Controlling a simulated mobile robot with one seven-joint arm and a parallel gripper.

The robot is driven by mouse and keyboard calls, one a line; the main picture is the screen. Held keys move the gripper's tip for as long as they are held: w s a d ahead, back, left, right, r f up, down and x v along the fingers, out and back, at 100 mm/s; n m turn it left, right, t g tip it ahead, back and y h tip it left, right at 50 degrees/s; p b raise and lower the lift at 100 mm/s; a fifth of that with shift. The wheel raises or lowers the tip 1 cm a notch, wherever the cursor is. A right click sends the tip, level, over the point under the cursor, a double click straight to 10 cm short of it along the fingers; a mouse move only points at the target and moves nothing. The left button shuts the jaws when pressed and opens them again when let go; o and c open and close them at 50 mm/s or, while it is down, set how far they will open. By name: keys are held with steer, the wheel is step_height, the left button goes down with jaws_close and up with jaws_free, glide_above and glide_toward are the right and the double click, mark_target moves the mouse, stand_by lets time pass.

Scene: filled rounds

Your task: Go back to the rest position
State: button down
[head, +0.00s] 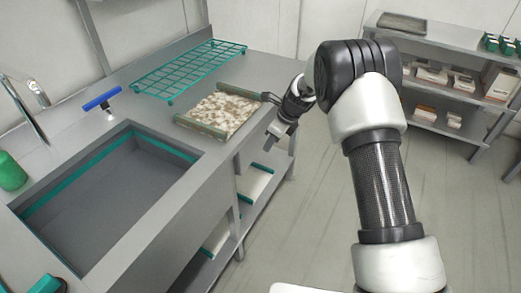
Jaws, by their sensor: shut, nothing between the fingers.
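My gripper (269,97) is at the end of my arm, at the right edge of the counter.
A teal wire rack (190,68) lies behind the tray. A deep sink (105,210) takes up the counter's front left, with a blue-handled squeegee (102,100) behind it. A shelf unit (440,80) with boxes stands back right. The floor (300,215) between is clear.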

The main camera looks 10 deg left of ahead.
steer(key=s+d+r+n+t+p, duration=0.15)
steer(key=s+d+r+n, duration=0.3)
steer(key=r, duration=0.65)
steer(key=s+d+r+n+h+p, duration=0.1)
steer(key=s+d+r+n+p, duration=0.15)
steer(key=s+d+r, duration=0.55)
steer(key=s+d+r+n+t+p, duration=0.1)
steer(key=s+d+r+n, duration=0.2)
steer(key=r, duration=1)
steer(key=s+d+r+n+h+p, duration=0.1)
steer(key=s+d+r+n, duration=0.1)
steer(key=s, duration=0.4)
steer(key=s+d+r+n+t+h+p, duration=0.1)
steer(key=s+d+r+n+p, duration=0.1)
steer(key=s+d+n, duration=0.2)
steer(key=s+d+r+n+h+p, duration=0.1)
steer(key=s+n, duration=0.4)
steer(key=s, duration=0.5)
steer(key=d+r, duration=0.1)
steer(key=d, duration=0.1)
steer(key=shift+d+r+n+t, duration=0.2)
steer(key=shift+d+n+t, duration=0.1)
steer(key=shift+d+t, duration=0.05)
